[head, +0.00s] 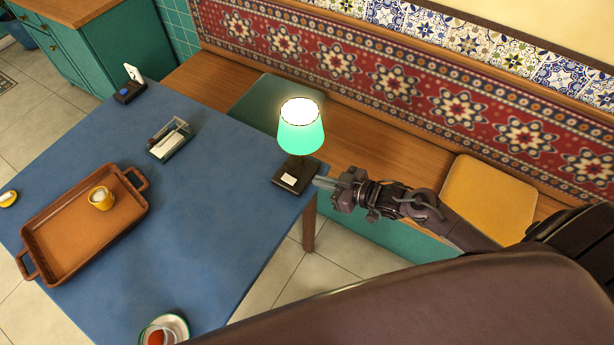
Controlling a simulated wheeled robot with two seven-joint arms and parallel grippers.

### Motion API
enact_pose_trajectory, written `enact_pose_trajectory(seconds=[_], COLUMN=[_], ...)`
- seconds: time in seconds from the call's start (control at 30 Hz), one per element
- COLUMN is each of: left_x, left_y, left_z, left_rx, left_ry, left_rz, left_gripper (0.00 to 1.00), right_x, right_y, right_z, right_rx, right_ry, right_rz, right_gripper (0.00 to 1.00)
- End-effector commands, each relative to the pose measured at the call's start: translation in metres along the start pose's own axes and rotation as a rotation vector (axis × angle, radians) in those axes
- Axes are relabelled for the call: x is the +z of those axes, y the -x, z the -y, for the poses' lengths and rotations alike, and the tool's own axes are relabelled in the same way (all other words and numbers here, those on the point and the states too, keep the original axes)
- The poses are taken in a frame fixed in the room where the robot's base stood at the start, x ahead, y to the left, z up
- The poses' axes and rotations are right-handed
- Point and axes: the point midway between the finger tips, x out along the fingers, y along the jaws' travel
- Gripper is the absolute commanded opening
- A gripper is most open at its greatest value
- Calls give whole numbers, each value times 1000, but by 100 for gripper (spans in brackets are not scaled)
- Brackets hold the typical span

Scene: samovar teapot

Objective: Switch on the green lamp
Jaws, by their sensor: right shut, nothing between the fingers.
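The green lamp (299,127) stands upright at the right corner of the blue table (215,240). Its shade glows, bright white at the top. Its dark square base (294,182) carries a small white switch plate (290,178). My right gripper (318,182) comes in from the right, just beside the base, with its fingers shut and empty. Its fingertips are at the base's right edge; I cannot tell whether they touch it. My left gripper is not in view.
A brown tray (62,268) with a yellow cup (101,198) is at left. A glass-lidded box (171,139), a small dark stand (129,92) and a saucer with a cup (163,333) are also on the table. A wooden bench with a yellow cushion (488,197) runs behind. The table's middle is clear.

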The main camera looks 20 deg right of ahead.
Motion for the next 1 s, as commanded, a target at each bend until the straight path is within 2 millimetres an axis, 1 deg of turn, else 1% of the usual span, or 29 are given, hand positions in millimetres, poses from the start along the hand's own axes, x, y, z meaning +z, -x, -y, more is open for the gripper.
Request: enact_pose_trajectory(seconds=[0.03, 0.1, 0.2, 0.3, 0.87, 0.93, 0.97, 1.0], left_x=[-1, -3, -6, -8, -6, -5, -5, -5], left_y=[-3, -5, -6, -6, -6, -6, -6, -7], left_z=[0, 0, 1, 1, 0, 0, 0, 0], left_rx=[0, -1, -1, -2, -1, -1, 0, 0], left_ry=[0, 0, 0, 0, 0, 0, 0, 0], left_rz=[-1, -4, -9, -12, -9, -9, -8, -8], left_gripper=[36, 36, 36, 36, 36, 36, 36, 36], right_x=[5, 6, 8, 8, 7, 10, 14, 22], right_y=[9, 18, 27, 32, 34, 33, 33, 32], right_z=[1, 1, 1, 0, 0, -1, -2, -4], right_rx=[-1, -1, -1, 0, 0, 4, 11, 25], right_ry=[1, 0, -1, 0, 0, -3, -6, -14], right_rz=[2, 1, 0, -1, -2, 2, 8, 20], right_gripper=[0, 0, 0, 0, 0, 0, 0, 0])
